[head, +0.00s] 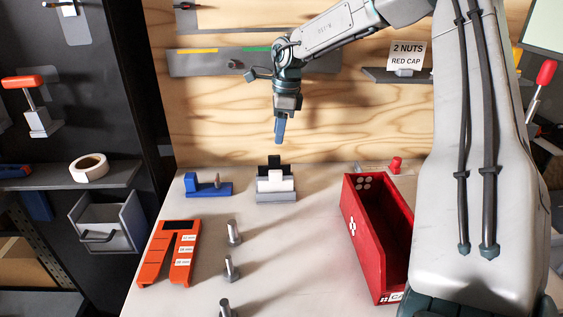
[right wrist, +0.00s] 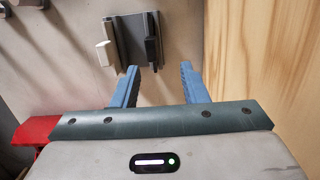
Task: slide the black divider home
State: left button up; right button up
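The black divider (head: 273,161) stands upright in a grey slotted base (head: 276,197) on the bench, behind a white block (head: 283,183). In the right wrist view the black divider (right wrist: 152,42) is on the right part of the grey base (right wrist: 130,44), with the white block (right wrist: 102,53) at its left. My right gripper (head: 279,140) points down above the divider, apart from it. In the wrist view its blue fingers (right wrist: 158,69) are spread, with nothing held; the divider's near end shows beyond the gap. How deep the divider sits is unclear. My left gripper is out of view.
A blue fixture (head: 210,188) stands left of the base, with an orange tray (head: 168,258) and several bolts (head: 234,233) nearer. A red open box (head: 352,235) stands right. The wooden wall (head: 225,120) rises close behind. Bare bench lies between the bolts and box.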

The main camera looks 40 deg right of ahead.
aim_at(275, 156)
jog(key=f, duration=0.3)
jog(key=a+f, duration=0.1)
jog(key=f, duration=0.1)
jog(key=shift+w+f+p, duration=0.15)
jog(key=shift+f+p, duration=0.1)
jog(key=shift+p, duration=0.05)
jog(key=shift+a+f+p, duration=0.25)
jog(key=shift+f+p, duration=0.05)
jog(key=shift+f, duration=0.95)
jog(key=shift+a+f+p, duration=0.25)
jog(key=shift+f+p, duration=0.05)
jog(key=shift+f, duration=0.95)
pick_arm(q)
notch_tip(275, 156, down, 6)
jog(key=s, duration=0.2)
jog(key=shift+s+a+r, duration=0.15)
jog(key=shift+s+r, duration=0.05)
pick_arm(e)
grip_shut()
